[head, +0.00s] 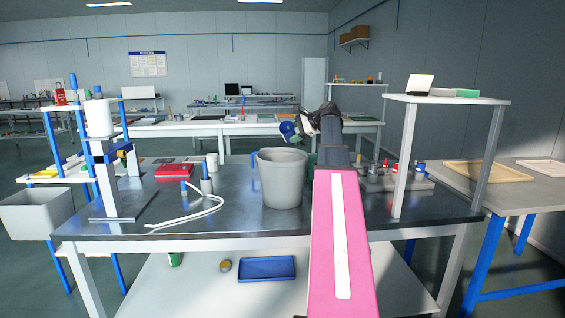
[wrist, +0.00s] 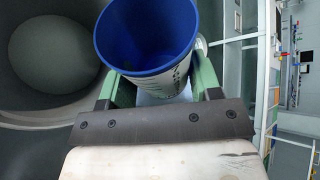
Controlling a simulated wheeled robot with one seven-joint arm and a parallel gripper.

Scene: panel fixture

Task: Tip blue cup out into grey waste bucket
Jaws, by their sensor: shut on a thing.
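The blue cup (head: 289,129) is held in the air above the grey waste bucket (head: 283,182), tilted onto its side. In the wrist view the cup (wrist: 170,72) shows a blue rim and inside, with a pale, marked outer wall. My gripper (head: 304,125) is shut on the cup, with green fingers (wrist: 158,88) on either side of it. The bucket (wrist: 30,114) fills the left of the wrist view, its round grey opening beside the cup. The cup's contents, if any, cannot be made out. The bucket's inside is hidden in the head view.
The bucket stands on a dark bench (head: 235,214). A white stand (head: 108,180), a blue-topped post with a white cable (head: 207,186) and a red case (head: 174,170) are to its left. A raised white shelf (head: 448,100) and small fittings are to the right.

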